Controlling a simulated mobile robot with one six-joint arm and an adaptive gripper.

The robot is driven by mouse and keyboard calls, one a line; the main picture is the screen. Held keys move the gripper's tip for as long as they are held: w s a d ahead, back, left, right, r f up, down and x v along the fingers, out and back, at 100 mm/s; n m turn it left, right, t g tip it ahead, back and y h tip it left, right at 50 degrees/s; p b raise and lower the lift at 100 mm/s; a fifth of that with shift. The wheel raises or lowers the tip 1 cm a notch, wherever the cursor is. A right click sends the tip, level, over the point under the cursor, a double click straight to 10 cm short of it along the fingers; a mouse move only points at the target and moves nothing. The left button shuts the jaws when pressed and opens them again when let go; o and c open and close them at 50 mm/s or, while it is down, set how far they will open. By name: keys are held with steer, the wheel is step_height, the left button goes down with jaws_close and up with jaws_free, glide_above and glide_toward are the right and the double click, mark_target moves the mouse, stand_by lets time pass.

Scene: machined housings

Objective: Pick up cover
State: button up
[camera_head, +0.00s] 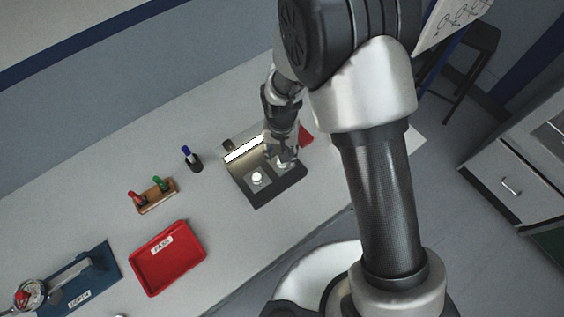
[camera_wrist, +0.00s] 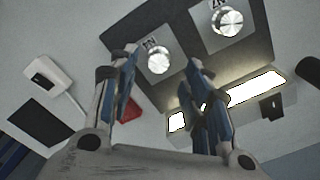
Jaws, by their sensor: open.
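A dark fixture plate (camera_head: 262,203) lies on the table with two lighter square panels. A round silver piece (camera_head: 257,178), which may be a cover, sits on the nearer-left panel. A second round silver piece (camera_wrist: 159,60) sits on the other panel, and the first shows in the wrist view (camera_wrist: 227,22) at the top. I cannot tell for certain which the cover is. My gripper (camera_head: 283,160) is above the right-hand panel, pointing down. In the wrist view my gripper (camera_wrist: 162,62) is open, its fingers on either side of the second silver piece, apparently not touching it.
A bright light bar (camera_head: 244,149) stands along the fixture's back edge. A red tray labelled PASS (camera_head: 168,258), a wooden rack with red and green items (camera_head: 157,196), a blue-capped marker holder (camera_head: 192,159) and a blue DEPTH gauge stand (camera_head: 85,280) are to the left. Open table lies between.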

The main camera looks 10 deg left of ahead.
mark_target(281, 169)
step_height(281, 169, down, 4)
steer(key=shift+d+r+b, duration=0.15)
steer(key=shift+r+b, duration=0.05)
steer(key=shift+b, duration=0.1)
steer(key=shift+r, duration=0.1)
steer(key=shift+c, duration=0.5)
jaws_close()
